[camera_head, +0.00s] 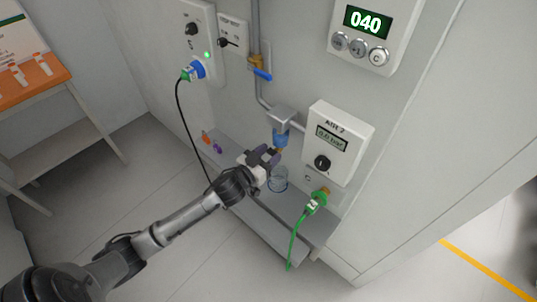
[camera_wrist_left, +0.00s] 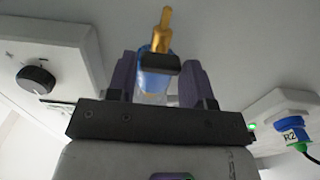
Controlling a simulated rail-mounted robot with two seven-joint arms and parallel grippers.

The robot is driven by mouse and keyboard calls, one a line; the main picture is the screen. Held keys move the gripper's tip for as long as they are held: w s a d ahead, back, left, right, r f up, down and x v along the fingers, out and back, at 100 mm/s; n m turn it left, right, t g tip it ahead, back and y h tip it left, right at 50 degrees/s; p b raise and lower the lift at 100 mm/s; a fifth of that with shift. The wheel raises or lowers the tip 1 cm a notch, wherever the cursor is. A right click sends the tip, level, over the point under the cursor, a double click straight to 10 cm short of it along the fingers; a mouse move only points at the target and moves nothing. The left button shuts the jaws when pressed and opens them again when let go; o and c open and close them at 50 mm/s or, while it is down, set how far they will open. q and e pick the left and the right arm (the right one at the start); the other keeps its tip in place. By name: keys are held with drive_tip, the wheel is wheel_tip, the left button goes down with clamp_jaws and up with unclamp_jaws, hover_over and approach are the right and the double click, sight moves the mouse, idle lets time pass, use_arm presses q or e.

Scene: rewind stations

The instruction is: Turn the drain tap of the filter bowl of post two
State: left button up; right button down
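The filter bowl (camera_head: 280,138) is blue and hangs under a grey head on the wall pipe. My left gripper (camera_head: 268,157) is at its lower end. The left wrist view, which looks turned over, shows the blue bowl (camera_wrist_left: 156,80) between my two purple fingers (camera_wrist_left: 160,68). The drain tap there has a brass stem (camera_wrist_left: 165,28) and a black handle (camera_wrist_left: 160,63). The handle nearly fills the gap between the fingertips. I cannot tell whether the fingers press on it or stand just clear. My right gripper is not in view.
A clear beaker (camera_head: 278,183) stands on the shelf (camera_head: 262,212) below the bowl. A gauge box with a black knob (camera_head: 322,163) is close on the right. A green plug and cable (camera_head: 315,203) hang below it. A blue-handled valve (camera_head: 261,74) is above left.

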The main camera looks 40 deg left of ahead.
use_arm(q)
drive_tip(key=c, duration=0.5)
